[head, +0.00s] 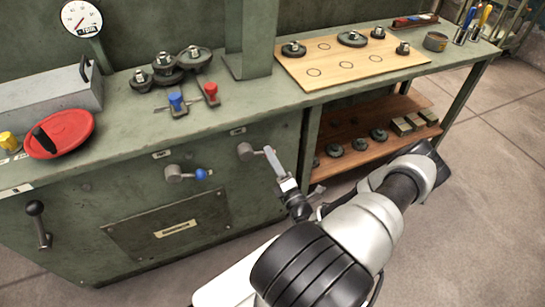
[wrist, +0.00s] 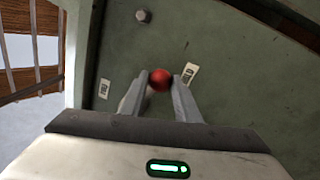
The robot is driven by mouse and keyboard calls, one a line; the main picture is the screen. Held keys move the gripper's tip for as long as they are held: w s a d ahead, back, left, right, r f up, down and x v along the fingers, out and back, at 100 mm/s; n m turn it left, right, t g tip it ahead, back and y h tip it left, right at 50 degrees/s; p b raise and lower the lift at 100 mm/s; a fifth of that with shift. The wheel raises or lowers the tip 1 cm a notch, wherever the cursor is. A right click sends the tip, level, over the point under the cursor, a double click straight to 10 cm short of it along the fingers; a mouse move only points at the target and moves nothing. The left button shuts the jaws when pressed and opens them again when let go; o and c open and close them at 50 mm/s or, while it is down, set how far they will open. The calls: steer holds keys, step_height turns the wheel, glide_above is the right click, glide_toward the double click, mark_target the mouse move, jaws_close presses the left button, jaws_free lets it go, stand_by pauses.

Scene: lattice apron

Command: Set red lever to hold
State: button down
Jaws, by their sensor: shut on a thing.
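The red lever's round knob (wrist: 160,79) sits between the two fingertips of my gripper (wrist: 161,84) in the wrist view. My gripper is shut on this knob. In the head view, the red lever's metal hub (head: 245,151) shows on the green cabinet front, and my gripper (head: 272,158) reaches it from the right. The knob itself is hidden there behind the fingers. Pale labels lie near the knob in the wrist view, one to its right (wrist: 190,74) and one to its left (wrist: 104,89). Their writing is too small to read.
A lever with a blue knob (head: 201,174) is left of the red one, pointing right. A black-knobbed handle (head: 36,212) is at far left. An open shelf (head: 350,160) holds parts at right.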

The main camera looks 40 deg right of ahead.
steer(key=shift+a+f, duration=0.1)
stand_by(0.3)
steer(key=c, duration=1.4)
jaws_free()
steer(key=shift+o, duration=0.2)
steer(key=p+v, duration=0.2)
steer(key=v, duration=1.5)
steer(key=shift+s, duration=0.25)
